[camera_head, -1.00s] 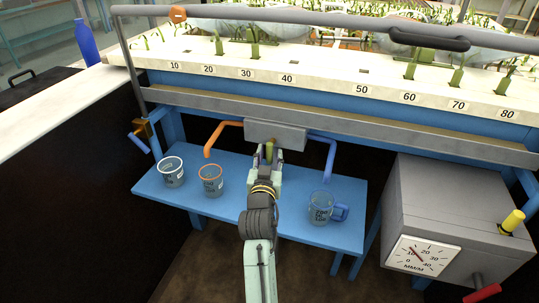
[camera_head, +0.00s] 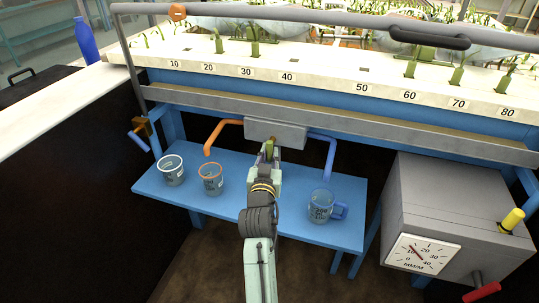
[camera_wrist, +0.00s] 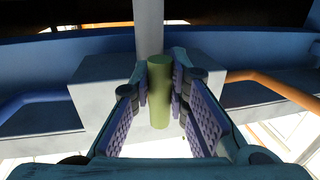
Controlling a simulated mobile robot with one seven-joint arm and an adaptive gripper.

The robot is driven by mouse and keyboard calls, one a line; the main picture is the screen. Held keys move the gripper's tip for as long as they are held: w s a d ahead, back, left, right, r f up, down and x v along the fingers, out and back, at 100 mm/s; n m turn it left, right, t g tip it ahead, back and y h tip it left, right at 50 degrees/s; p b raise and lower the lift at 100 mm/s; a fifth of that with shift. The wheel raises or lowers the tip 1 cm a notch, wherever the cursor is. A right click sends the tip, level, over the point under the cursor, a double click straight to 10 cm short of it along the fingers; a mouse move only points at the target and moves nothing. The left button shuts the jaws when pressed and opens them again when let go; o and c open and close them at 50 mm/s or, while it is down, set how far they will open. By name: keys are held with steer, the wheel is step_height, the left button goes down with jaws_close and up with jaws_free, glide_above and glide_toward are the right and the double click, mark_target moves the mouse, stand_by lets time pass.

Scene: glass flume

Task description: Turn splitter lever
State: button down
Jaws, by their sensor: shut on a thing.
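The splitter is a grey box (camera_head: 275,134) under the flume, with an orange spout (camera_head: 222,128) on its left and a blue spout (camera_head: 325,140) on its right. Its lever is a short olive-green cylinder (camera_head: 270,147), also in the wrist view (camera_wrist: 159,92). My gripper (camera_head: 269,158) is at the lever in front of the box. In the wrist view my gripper's two padded fingers (camera_wrist: 160,100) stand on either side of the lever, shut on it. The lever's far end, where it meets the box, is partly hidden.
A blue bench (camera_head: 262,215) below carries a clear cup (camera_head: 171,171), an orange-rimmed cup (camera_head: 211,180) and a blue-handled jug (camera_head: 320,206). A grey box with a dial (camera_head: 423,255) and yellow knob (camera_head: 513,219) stands at right. A blue-handled crank (camera_head: 139,141) is at left.

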steer(key=m+b, duration=0.1)
steer(key=b, duration=0.1)
steer(key=a+m+b, duration=0.1)
steer(key=b, duration=0.1)
steer(key=shift+w+f+m+t, duration=0.2)
steer(key=shift+m+t, duration=0.1)
steer(key=shift+m, duration=0.1)
steer(key=shift+w+a+r+m+t+h+b, duration=0.15)
steer(key=shift+a+r+m+h+b, duration=0.1)
steer(key=shift+m+b, duration=1)
steer(key=shift+s+a+r+m+t+h+b, duration=0.1)
steer(key=shift+a+r+m+t+h+b, duration=0.1)
steer(key=shift+m+b, duration=1)
steer(key=shift+b, duration=0.3)
steer(key=c, duration=1.5)
jaws_free()
steer(key=shift+r, duration=0.1)
steer(key=shift+c, duration=0.2)
